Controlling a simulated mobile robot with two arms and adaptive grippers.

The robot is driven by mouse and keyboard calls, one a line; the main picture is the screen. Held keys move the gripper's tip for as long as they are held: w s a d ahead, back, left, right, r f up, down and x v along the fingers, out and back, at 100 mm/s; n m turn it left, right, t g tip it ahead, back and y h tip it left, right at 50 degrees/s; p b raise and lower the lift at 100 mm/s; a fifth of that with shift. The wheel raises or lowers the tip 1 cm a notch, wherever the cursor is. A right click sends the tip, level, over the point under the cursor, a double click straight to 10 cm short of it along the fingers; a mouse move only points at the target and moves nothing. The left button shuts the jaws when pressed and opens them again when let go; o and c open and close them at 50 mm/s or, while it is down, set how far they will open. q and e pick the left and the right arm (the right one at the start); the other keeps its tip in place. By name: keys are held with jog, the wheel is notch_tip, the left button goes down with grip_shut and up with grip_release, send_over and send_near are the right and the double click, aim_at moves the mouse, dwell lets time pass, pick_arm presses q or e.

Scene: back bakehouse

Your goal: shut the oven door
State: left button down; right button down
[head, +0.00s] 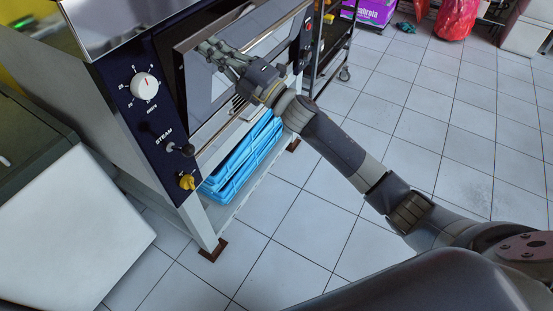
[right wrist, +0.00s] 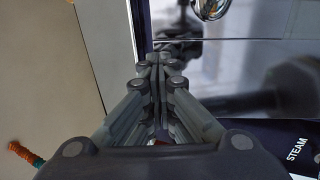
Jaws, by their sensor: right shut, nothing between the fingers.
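The oven (head: 110,75) stands at the upper left, with a dark control panel on its front. Its door (head: 205,95) is a shiny, reflective panel with a long bar handle (head: 270,32). A dark gap shows along its upper left edge, so it looks slightly ajar; how far is hard to tell. My right gripper (head: 213,50) is shut and empty, its fingertips over the upper part of the door. In the right wrist view the shut fingers (right wrist: 157,60) point at the door's glossy face (right wrist: 240,65). Whether they touch it is unclear. My left gripper is out of view.
A white dial (head: 145,86) and a yellow knob (head: 187,182) sit on the control panel. Blue crates (head: 240,160) lie on the shelf under the oven. A wheeled rack (head: 332,50) stands beyond it. The tiled floor (head: 420,140) at the right is clear.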

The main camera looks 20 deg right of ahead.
aim_at(199, 38)
jog(key=shift+x, duration=2.1)
